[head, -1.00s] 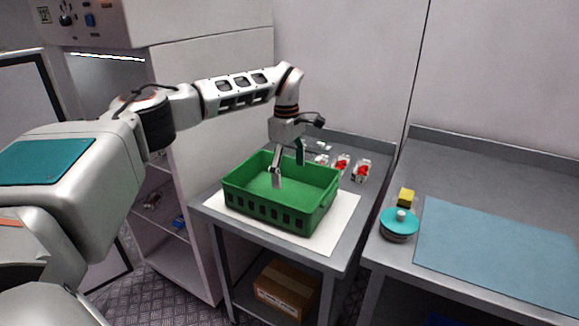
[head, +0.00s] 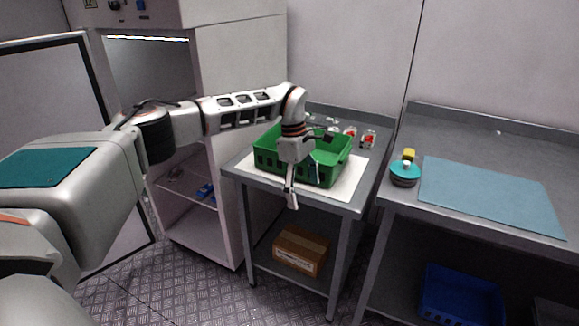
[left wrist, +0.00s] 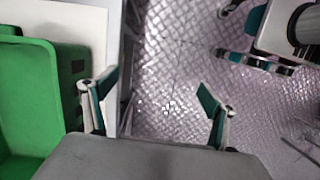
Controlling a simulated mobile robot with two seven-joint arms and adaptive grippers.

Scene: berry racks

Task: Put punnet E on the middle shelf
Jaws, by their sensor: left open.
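My left gripper (head: 301,186) is open and empty in the head view, in front of the near side of the green crate (head: 268,165). In the left wrist view the open fingers (left wrist: 158,88) hang over the patterned floor, with the green crate (left wrist: 62,95) at the left. Small punnets with red contents (head: 368,140) stand at the back of the table behind the crate. Their letters are too small to read, so I cannot tell which is punnet E. The white cabinet at the left has a shelf (head: 183,186) with a blue item (head: 205,191) on it. My right gripper is not in view.
The crate stands on a white mat (head: 345,180) on a grey table. A cardboard box (head: 300,250) is on the table's lower shelf. The right bench holds a teal-topped round object (head: 405,173), a yellow block (head: 409,155) and a blue mat (head: 490,193). A blue bin (head: 460,297) is below.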

